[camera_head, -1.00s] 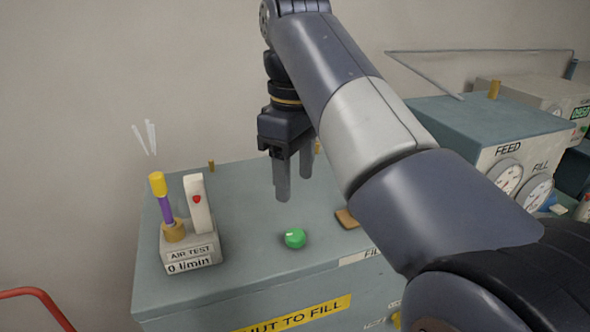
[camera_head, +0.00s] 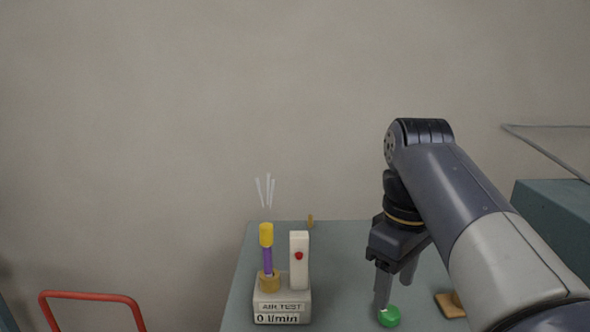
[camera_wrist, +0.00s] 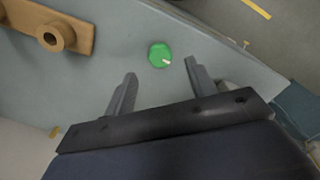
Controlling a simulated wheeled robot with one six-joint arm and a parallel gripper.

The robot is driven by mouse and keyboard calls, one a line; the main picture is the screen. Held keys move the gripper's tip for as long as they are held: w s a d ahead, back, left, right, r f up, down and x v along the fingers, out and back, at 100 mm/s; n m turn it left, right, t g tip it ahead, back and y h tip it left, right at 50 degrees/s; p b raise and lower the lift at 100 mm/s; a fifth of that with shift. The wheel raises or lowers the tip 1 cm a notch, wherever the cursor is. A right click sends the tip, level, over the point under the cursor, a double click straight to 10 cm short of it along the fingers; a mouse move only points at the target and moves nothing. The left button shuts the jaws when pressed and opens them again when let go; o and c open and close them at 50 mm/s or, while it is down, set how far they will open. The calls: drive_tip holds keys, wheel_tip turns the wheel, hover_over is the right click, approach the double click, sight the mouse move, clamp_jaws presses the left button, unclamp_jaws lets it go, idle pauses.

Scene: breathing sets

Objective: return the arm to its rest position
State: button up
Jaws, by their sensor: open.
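My gripper (camera_head: 396,288) points down above the grey-blue bench top, at the right of the head view. Its two fingers are apart with nothing between them. In the wrist view my gripper (camera_wrist: 160,82) also shows open and empty. A green knob (camera_head: 389,316) with a pale mark sits on the bench just below the fingertips in the head view. The knob (camera_wrist: 159,55) lies beyond the fingertips in the wrist view, apart from them. My arm comes in from the lower right and is bent at the elbow.
An air test unit (camera_head: 281,306) reading 0 l/min, with a yellow-topped purple tube (camera_head: 267,248), stands left of my gripper. A brown block (camera_head: 449,304) lies right of the knob. A blue-grey box (camera_head: 555,225) is at far right. A red rail (camera_head: 90,296) is at lower left.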

sight(390, 310)
drive_tip(key=shift+f, duration=2.4)
wheel_tip(390, 310, up, 11)
wheel_tip(390, 310, down, 11)
drive_tip(key=shift+f, duration=0.15)
drive_tip(key=m+b, duration=0.2)
drive_tip(key=m, duration=0.2)
drive_tip(key=shift+m, duration=0.4)
drive_tip(key=m+b, duration=0.3)
drive_tip(key=m, duration=0.2)
drive_tip(key=shift+b, duration=0.35)
drive_tip(key=shift+m, duration=0.3)
wheel_tip(390, 310, up, 8)
drive_tip(key=shift+r+p, duration=0.2)
drive_tip(key=shift+p, duration=0.95)
